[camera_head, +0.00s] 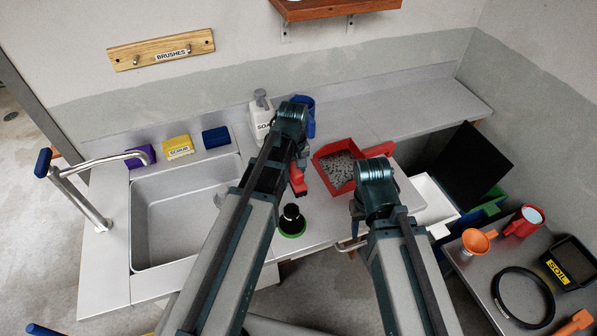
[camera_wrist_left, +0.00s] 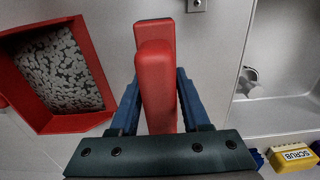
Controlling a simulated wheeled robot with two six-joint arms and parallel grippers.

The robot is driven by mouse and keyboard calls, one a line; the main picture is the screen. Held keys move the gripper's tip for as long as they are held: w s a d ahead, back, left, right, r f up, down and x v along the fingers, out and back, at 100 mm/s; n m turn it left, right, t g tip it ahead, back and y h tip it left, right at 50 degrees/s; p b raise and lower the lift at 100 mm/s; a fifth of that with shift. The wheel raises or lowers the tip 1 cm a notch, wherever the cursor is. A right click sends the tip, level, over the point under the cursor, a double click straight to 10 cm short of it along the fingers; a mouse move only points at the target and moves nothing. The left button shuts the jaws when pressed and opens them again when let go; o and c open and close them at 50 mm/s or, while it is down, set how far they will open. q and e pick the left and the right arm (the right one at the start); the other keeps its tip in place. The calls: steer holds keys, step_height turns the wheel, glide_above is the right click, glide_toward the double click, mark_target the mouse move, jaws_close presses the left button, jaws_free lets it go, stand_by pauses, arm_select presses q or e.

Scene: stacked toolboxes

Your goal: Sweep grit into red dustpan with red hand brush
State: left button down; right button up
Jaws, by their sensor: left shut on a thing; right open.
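The red dustpan (camera_head: 321,174) lies on the counter, with grey grit (camera_head: 338,169) in it. The dustpan (camera_wrist_left: 92,58) also shows at the left of the left wrist view, with pale grit (camera_wrist_left: 62,72) inside. My left gripper (camera_head: 297,172) is shut on the red hand brush (camera_head: 298,187), left of the dustpan. In the left wrist view the red brush (camera_wrist_left: 156,85) stands between the blue fingers; its bristles are hidden. My right gripper (camera_head: 372,195) is open, over the counter's front edge beside the dustpan; its fingers are mostly hidden by its wrist.
The sink (camera_head: 185,215) and tap (camera_head: 80,195) are at the left. A soap bottle (camera_head: 261,115) and a blue item (camera_head: 308,118) stand behind my left wrist. A black-and-green round brush (camera_head: 292,221) is near the front edge. The back right counter (camera_head: 415,105) is clear.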

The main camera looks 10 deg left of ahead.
arm_select(q)
steer(key=shift+f, duration=0.25)
steer(key=shift+f+b, duration=1.2)
steer(key=shift+b, duration=0.25)
steer(key=shift+w+d, duration=0.1)
steer(key=shift+w+d+f, duration=0.1)
steer(key=shift+w+d, duration=0.35)
steer(key=shift+d, duration=0.25)
steer(key=shift+w+d, duration=0.45)
steer(key=shift+d, duration=0.2)
steer(key=shift+w+r+p, duration=0.15)
steer(key=shift+r+p, duration=0.3)
steer(key=shift+r, duration=0.05)
steer(key=shift+r+p, duration=0.9)
steer(key=shift+r, duration=0.05)
